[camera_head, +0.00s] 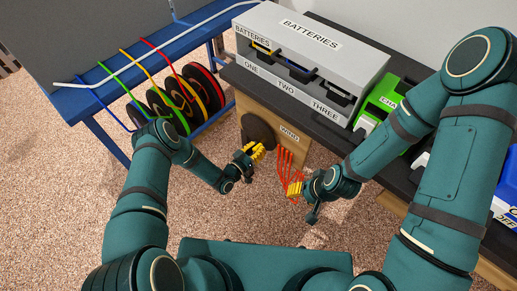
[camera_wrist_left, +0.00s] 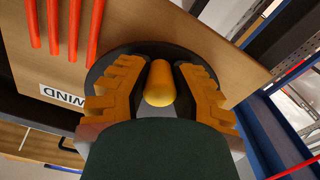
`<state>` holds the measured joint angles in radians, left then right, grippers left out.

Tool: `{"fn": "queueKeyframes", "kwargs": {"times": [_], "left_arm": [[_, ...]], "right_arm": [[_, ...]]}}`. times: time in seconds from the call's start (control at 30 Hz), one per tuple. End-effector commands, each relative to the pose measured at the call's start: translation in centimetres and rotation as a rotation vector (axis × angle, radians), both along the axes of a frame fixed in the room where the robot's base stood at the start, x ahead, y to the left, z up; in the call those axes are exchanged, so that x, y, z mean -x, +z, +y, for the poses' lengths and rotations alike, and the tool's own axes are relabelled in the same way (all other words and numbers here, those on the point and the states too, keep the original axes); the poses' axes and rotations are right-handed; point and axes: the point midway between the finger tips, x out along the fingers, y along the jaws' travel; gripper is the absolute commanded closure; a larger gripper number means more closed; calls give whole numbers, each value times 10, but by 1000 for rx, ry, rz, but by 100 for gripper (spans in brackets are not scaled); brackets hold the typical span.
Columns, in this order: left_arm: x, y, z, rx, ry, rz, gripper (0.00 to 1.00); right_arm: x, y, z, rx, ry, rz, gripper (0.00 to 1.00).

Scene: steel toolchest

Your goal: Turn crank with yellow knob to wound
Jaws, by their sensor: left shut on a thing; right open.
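The crank is a dark round disc (camera_head: 257,128) on a wooden panel marked "WIND" below the grey battery box. The same disc (camera_wrist_left: 205,53) shows behind the fingers in the left wrist view. Its yellow knob (camera_wrist_left: 160,84) stands between the two orange fingers of my left gripper (camera_wrist_left: 160,95). My left gripper (camera_head: 255,152) is shut on the knob, in front of the lower part of the disc. The fingers hide the knob in the head view. My right gripper (camera_head: 294,189) is open and empty, in front of the red bars.
The grey battery box (camera_head: 305,55) stands on the dark worktop above. A blue rack with coloured cable reels (camera_head: 185,95) is at the left. Carpet lies open below.

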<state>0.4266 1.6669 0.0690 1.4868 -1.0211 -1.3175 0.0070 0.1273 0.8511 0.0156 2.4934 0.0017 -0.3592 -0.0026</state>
Motion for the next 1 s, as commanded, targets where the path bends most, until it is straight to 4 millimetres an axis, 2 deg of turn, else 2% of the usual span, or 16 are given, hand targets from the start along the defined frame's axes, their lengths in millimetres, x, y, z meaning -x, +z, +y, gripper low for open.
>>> {"fn": "queueKeyframes", "kwargs": {"times": [0.43, 0.47, 0.53, 0.87, 1.0], "left_arm": [[2, -3, -1, -13, -4, 1, 100], [2, -3, -1, -13, -4, 1, 69], [2, -3, -1, -12, -4, 1, 44], [1, -1, 1, -11, -1, -3, 44], [9, -2, 7, -11, -2, -2, 44]], "right_arm": [[0, 0, 0, 0, 0, 0, 53], [0, 0, 0, 0, 0, 0, 53], [0, 0, 0, 0, 0, 0, 53], [0, 0, 0, 0, 0, 0, 53], [0, 0, 0, 0, 0, 0, 53]]}}
